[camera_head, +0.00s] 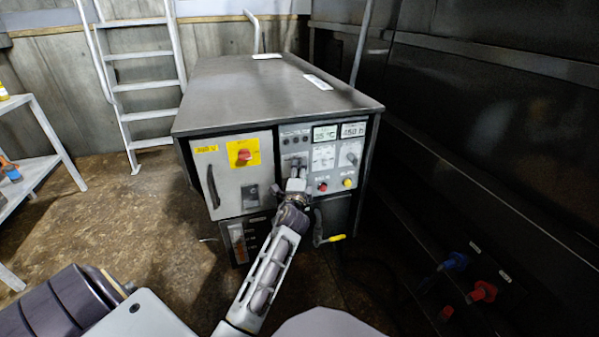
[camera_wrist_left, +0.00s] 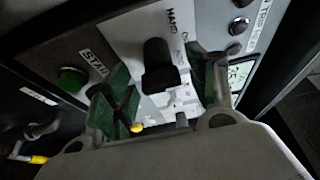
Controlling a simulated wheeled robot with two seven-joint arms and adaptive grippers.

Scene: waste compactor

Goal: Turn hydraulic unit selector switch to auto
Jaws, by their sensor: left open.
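The hydraulic unit (camera_head: 228,190) is a grey metal cabinet with a control panel on its front right. My left gripper (camera_head: 297,172) reaches to this panel and hides the selector switch in the head view. In the left wrist view, the black selector knob (camera_wrist_left: 160,62) sits on a pale plate between the two green-padded fingers of the left gripper (camera_wrist_left: 158,92). The fingers are open, one on each side of the knob; I cannot tell whether either touches it. A "HAND" label shows above the knob. Its exact pointing direction is unclear. My right gripper is out of view.
A green button (camera_wrist_left: 71,79) is left of the fingers. A red button (camera_head: 322,187), a yellow button (camera_head: 348,183) and a red switch on a yellow plate (camera_head: 243,153) are on the front. A ladder (camera_head: 140,86) and shelf (camera_head: 30,170) stand left; a dark wall (camera_head: 480,130) is right.

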